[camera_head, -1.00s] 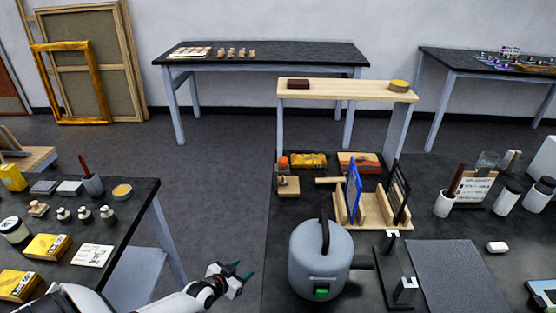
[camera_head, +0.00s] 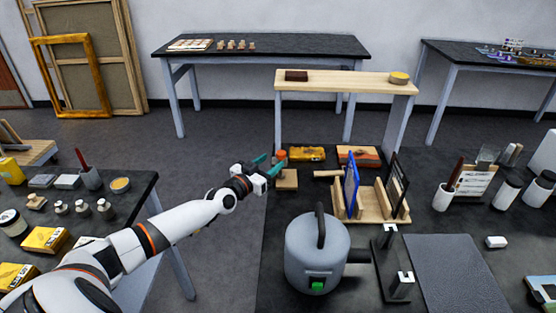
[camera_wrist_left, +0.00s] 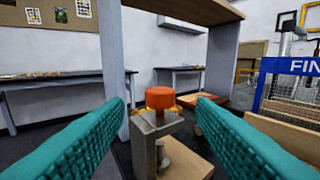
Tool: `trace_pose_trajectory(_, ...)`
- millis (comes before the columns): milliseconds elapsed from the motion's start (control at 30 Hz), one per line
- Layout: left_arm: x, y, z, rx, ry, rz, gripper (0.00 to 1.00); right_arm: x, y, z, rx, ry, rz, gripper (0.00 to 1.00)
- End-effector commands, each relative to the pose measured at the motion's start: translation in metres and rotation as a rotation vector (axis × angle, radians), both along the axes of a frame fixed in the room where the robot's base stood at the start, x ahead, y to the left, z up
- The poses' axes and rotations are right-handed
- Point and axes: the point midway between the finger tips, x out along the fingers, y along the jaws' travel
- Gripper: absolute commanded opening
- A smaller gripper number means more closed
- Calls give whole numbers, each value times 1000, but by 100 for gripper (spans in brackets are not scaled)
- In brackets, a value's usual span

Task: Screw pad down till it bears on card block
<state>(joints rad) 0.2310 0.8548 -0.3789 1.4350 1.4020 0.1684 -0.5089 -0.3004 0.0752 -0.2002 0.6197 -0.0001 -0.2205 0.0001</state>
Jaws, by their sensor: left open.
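A small clamp stands at the left edge of the right-hand bench. Its orange knob (camera_head: 281,155) tops a grey metal bracket (camera_wrist_left: 147,145), and its wooden base (camera_head: 287,181) lies below. In the left wrist view the knob (camera_wrist_left: 160,97) is ahead, between the two teal fingers but beyond their tips. A metal screw part (camera_wrist_left: 163,153) shows under the bracket. I cannot make out the pad's contact or clearly tell the card block from the wooden base. My left gripper (camera_head: 264,163) is open and empty, just left of the knob. My right gripper is not in view.
A wooden shelf on grey uprights (camera_head: 340,83) stands behind the clamp. A yellow box (camera_head: 307,154) is just beyond it. A wooden rack (camera_head: 372,208) with a blue panel (camera_head: 351,183) is to the right; a grey canister (camera_head: 315,253) stands in front.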

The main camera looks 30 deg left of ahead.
Motion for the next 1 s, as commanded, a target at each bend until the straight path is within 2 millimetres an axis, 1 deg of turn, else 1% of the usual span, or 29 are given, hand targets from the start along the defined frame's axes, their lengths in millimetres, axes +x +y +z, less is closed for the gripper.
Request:
trace_pose_trajectory(33,10,0,-2,0,-3,1,50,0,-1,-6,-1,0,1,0)
trace_pose_trajectory(100,21,-1,-1,0,-2,0,50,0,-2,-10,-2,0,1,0)
trace_pose_trajectory(200,33,-2,-2,-1,-2,0,50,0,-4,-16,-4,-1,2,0)
trace_pose_trajectory(300,41,-2,-2,-1,0,0,50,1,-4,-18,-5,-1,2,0)
trace_pose_trajectory(467,47,-3,-1,0,2,-1,50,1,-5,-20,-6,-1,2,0)
trace_pose_trajectory(700,47,-3,-1,0,2,-1,50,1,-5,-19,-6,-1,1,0)
trace_pose_trajectory(767,47,-3,-1,0,2,-1,42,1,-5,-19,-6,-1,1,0)
trace_pose_trajectory(900,47,-3,-1,0,2,-1,19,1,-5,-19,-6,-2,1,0)
trace_pose_trajectory(1000,47,-3,-1,0,2,-1,6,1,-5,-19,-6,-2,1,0)
